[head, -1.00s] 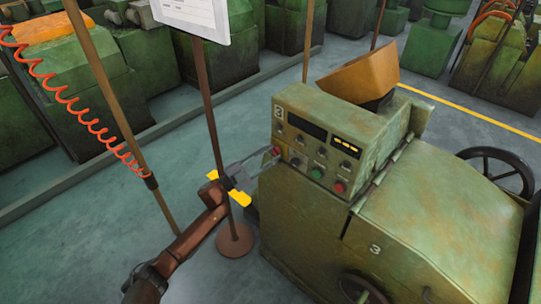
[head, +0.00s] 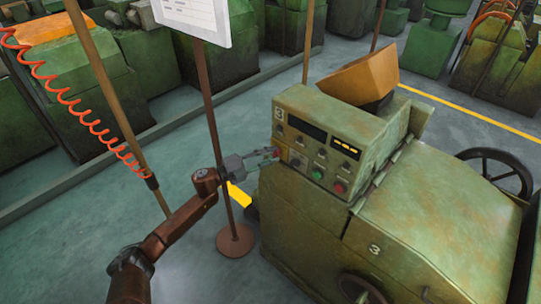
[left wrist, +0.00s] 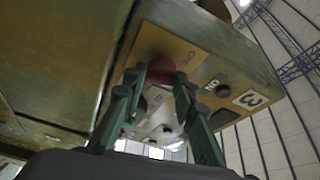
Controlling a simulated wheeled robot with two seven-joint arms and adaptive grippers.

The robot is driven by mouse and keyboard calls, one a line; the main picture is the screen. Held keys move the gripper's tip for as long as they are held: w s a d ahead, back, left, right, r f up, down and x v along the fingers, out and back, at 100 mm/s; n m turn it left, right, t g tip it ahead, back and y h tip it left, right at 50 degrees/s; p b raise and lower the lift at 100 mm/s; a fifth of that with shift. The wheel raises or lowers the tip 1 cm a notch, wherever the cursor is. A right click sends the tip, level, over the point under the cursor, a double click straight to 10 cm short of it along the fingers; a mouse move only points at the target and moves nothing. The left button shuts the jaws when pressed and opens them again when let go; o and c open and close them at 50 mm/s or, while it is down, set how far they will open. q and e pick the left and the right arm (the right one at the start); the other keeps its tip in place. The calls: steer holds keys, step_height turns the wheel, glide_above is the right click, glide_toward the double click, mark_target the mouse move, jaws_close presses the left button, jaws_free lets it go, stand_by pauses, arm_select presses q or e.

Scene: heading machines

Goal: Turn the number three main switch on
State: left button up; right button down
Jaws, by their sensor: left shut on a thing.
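The number three machine's control panel (head: 322,142) is green, with a "3" at its upper left corner. Its main switch is a red knob on a yellow plate, seen in the left wrist view (left wrist: 162,69) with an "ON" mark beside it. My left gripper (head: 274,153) reaches the panel's left end from the left. In the left wrist view its two fingers (left wrist: 160,88) stand on either side of the red knob, shut on it. The fingers hide most of the knob in the head view, and I cannot tell its turned position. My right gripper is not in view.
Green and red buttons (head: 340,187) and several small knobs sit close to the right of my fingers. A sign post (head: 213,120) on a round base (head: 235,240) stands just behind my left arm. An orange coiled hose (head: 75,110) hangs at left.

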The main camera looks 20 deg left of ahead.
arm_select(q)
steer(key=shift+d+r+m+g+y+p, duration=0.1)
steer(key=shift+m+g+y+p, duration=0.3)
steer(key=shift+m+y+p, duration=0.8)
steer(key=shift+a+r+m+g+y+p, duration=0.1)
steer(key=shift+m+g+p, duration=0.5)
steer(key=shift+m, duration=1.35)
steer(key=shift+d+m+g+y+p, duration=0.15)
steer(key=shift+m+y+p, duration=0.45)
steer(key=shift+m+p, duration=0.75)
steer(key=shift+m, duration=0.4)
steer(key=o, duration=1.2)
steer(key=shift+c, duration=0.2)
steer(key=shift+s, duration=0.1)
steer(key=v, duration=1.2)
